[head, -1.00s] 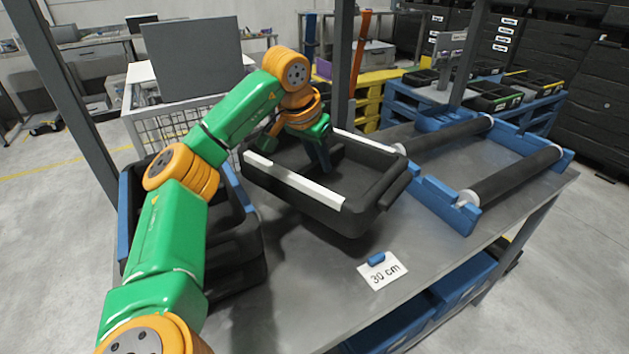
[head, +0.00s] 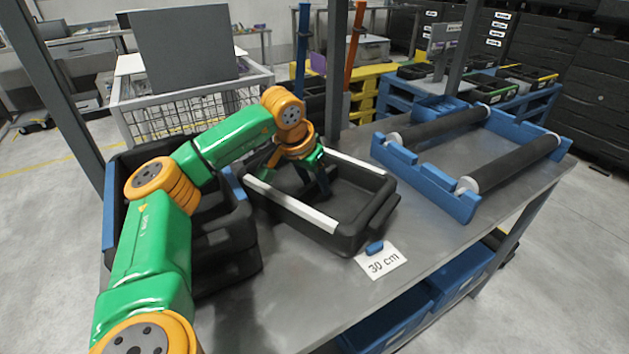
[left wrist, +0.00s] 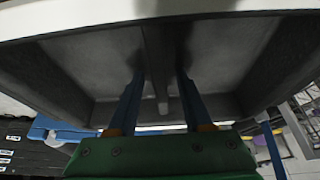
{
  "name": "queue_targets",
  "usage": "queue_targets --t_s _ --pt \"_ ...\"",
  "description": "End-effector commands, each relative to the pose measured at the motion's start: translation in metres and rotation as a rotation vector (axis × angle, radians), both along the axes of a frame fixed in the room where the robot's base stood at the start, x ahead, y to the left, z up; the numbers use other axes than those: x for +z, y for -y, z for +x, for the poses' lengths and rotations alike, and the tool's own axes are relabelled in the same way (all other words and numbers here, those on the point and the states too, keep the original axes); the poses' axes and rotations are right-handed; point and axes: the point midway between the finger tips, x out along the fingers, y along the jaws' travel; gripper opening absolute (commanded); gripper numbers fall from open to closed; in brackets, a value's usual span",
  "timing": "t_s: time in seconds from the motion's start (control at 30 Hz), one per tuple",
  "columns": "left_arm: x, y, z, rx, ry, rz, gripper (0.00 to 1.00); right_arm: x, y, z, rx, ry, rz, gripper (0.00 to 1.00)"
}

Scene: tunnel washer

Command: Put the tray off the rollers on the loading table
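The tray (head: 355,239) is a black open box with a white strip along its near long rim. It is at the middle of the grey loading table (head: 315,295), left of the rollers (head: 510,163) and clear of them. I cannot tell if its bottom touches the table. My left gripper (head: 315,187) reaches down into it. The fingertips are shaded. My right gripper is not in view.
Black stacked bins (head: 225,250) stand left of the tray, close to it. A card marked 30 cm (head: 382,264) with a small blue piece (head: 374,248) lies at its front right. A blue frame (head: 430,185) holds the rollers. A grey post (head: 337,75) rises behind the tray.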

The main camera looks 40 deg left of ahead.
Motion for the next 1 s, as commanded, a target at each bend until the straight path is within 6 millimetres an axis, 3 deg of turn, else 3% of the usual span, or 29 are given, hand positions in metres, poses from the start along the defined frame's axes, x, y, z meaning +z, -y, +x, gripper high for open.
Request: queue_targets --t_s 0.27,0.53,0.7,1.0 --pt "0.008 0.000 -0.001 0.000 0.000 0.000 0.50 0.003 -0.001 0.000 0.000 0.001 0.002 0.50" --pt "0.078 0.004 -0.028 -0.002 0.004 0.000 0.50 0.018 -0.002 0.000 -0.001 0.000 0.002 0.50" --pt "0.107 0.005 -0.041 0.000 0.002 -0.001 0.50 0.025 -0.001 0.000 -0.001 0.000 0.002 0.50" --pt "0.114 0.005 -0.046 0.000 -0.001 0.000 0.50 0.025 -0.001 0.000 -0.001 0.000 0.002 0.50"
